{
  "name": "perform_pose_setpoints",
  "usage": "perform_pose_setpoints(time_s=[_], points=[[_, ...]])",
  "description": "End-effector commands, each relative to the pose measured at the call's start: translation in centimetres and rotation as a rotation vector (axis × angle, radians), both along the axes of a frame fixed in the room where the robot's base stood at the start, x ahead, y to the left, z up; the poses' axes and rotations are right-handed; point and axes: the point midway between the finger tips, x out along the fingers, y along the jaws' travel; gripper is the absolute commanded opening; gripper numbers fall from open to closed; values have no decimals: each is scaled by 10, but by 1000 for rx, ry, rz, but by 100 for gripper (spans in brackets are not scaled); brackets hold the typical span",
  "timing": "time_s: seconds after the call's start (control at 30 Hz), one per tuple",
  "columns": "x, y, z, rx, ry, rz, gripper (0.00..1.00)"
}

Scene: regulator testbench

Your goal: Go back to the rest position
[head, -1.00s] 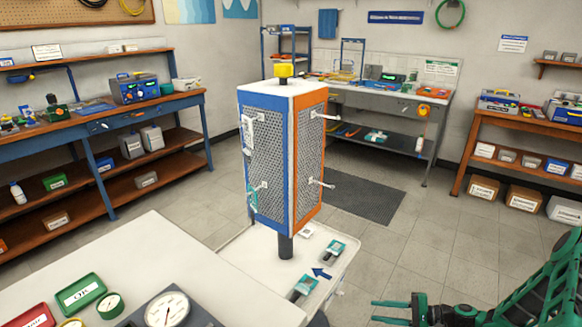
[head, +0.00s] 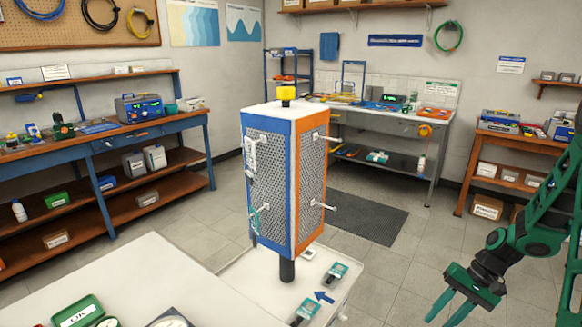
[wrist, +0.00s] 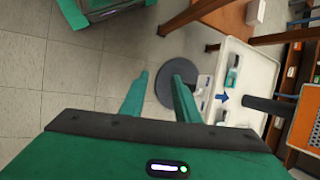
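My gripper (head: 451,306) is at the lower right of the head view, green, pointing down and left over the floor. Its two fingers are spread with nothing between them. In the wrist view my gripper (wrist: 160,92) also shows its fingers apart, with bare floor and a dark round base beyond them. It is clear of the white tray table (head: 262,270), which stands to its left. The rest position itself is not marked in any view.
A tower with blue and orange edges and mesh panels (head: 270,190) stands on a dark post on the tray table. Teal-handled tools (head: 334,273) lie beside a blue arrow. A white table (head: 110,275) is at the lower left. Workbenches line the walls. The floor around a dark mat (head: 365,215) is open.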

Motion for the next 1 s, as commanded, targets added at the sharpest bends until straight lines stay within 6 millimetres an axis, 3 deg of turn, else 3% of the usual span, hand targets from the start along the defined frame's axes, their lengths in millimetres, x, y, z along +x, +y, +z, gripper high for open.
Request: perform_pose_setpoints(time_s=[0.1,0.5,0.8,1.0], points=[[-14,-7,34,-84,-3,24,29],[-77,-19,131,-309,-14,43,29],[-139,-18,187,-422,-42,19,29],[-184,-14,211,-465,-67,-9,29]])
